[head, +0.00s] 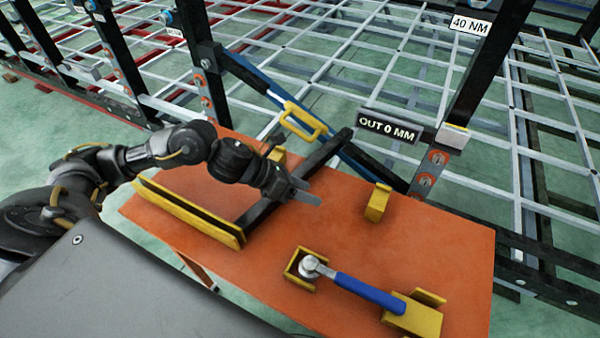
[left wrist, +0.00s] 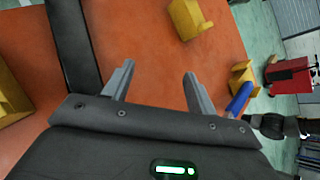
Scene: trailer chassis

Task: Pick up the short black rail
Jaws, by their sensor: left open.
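The short black rail (head: 325,153) lies slantwise across the orange table, partly hidden behind my left gripper. It also shows in the left wrist view (left wrist: 72,45) as a dark bar left of the fingers. My left gripper (head: 312,195) is open and empty, above the table just right of the rail. In the left wrist view the fingertips (left wrist: 159,72) stand apart over bare orange surface, with the rail outside them. My right gripper cannot be made out in either view.
The orange table (head: 440,235) holds a long yellow channel (head: 185,208), a yellow block (head: 377,203), and a blue-handled wrench (head: 365,292) in yellow cradles. A yellow handle (head: 303,121) and an "OUT 0 MM" sign (head: 388,127) stand behind, along the chassis frame.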

